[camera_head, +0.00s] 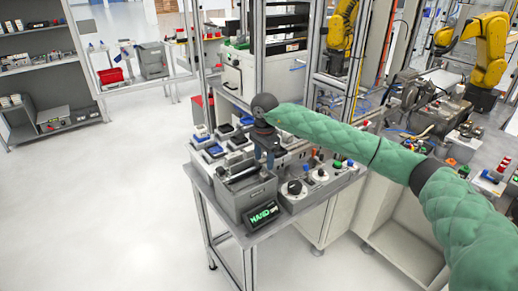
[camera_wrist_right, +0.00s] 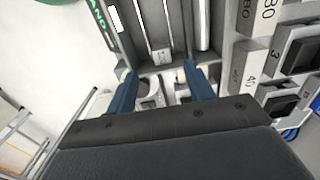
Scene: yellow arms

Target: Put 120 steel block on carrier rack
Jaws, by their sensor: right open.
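My right gripper (camera_head: 267,160) hangs at the end of the green-sleeved arm over the workbench, beside a grey open box (camera_head: 248,200). In the right wrist view its two blue fingers (camera_wrist_right: 161,80) are apart, with nothing clearly gripped between them. Ahead of them is the grey slotted box (camera_wrist_right: 125,50) with long pale bars in it; a small label on one is too small to read. I cannot make out a 120 mark, so I cannot tell which piece is the 120 steel block. I cannot tell for sure which fixture is the carrier rack. My left gripper is out of view.
Blue-and-white parts (camera_head: 215,150) stand behind. The floor at left is clear.

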